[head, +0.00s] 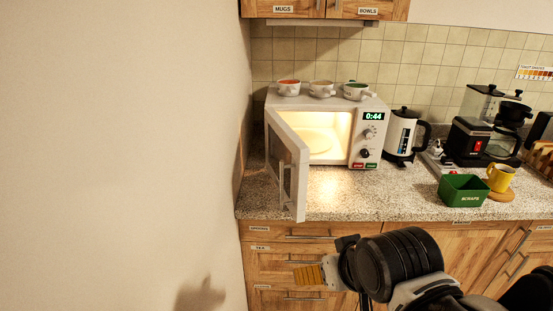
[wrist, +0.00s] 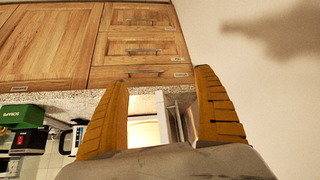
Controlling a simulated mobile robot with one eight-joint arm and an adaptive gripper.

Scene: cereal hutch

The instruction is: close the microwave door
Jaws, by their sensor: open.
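The white microwave (head: 383,110) stands on the counter with its lit inside showing a round plate. Its door (head: 285,160) is hinged at the left and stands wide open, swung out toward the counter's front edge. A vertical handle is on the door near its free edge. My gripper (head: 308,275) is in front of the drawers, lower than the door and apart from it. In the upside-down wrist view, my gripper (wrist: 161,78) has its two yellow fingers spread and empty. The door (wrist: 183,118) and the bright opening appear beyond them, partly hidden by the gripper.
Several cups (head: 321,89) stand on top of the microwave. A kettle (head: 402,137), a green scraps bin (head: 463,190) and a yellow mug (head: 500,177) are to the right. A plain wall (head: 120,150) is close on the left. The counter (head: 350,200) before the microwave is clear.

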